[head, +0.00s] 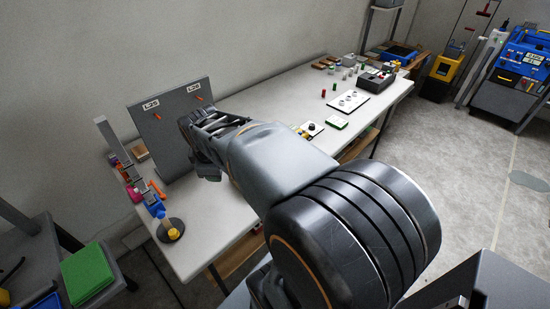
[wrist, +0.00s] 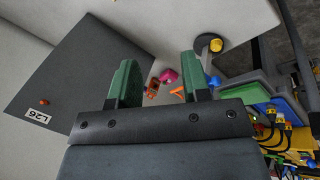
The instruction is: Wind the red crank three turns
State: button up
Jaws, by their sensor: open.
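My gripper (wrist: 158,58) is open in the wrist view, its two green fingers spread with nothing held between them. Beyond the gap, on the bench, a small red part (wrist: 152,88), a pink part (wrist: 168,76) and an orange handle-like part (wrist: 178,93) show. In the head view a row of small coloured parts stands at the bench's left end, with an orange handle (head: 157,188) among them. I cannot tell for certain which part is the red crank. In the head view my arm's end is above the bench, right of that row; its fingertips are not clear there.
A yellow part on a round dark base (head: 170,231) stands at the bench's near left corner. The bench middle (head: 270,98) is clear.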

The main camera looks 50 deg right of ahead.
jog(key=w+d+f+n+g+h+b, duration=0.1)
jog(key=d+f+n, duration=0.1)
jog(key=d+n, duration=0.6)
jog(key=w+d+f+n+g+h+b, duration=0.1)
jog(key=w+d+f+n, duration=0.3)
jog(key=d, duration=0.8)
jog(key=shift+n, duration=0.4)
jog(key=x, duration=0.3)
jog(key=s+x, duration=0.1)
jog(key=x, duration=0.3)
jog(key=s+d+b+x, duration=0.1)
jog(key=x, duration=0.2)
jog(key=shift+d+f, duration=0.1)
jog(key=shift+x, duration=0.8)
grip_shut()
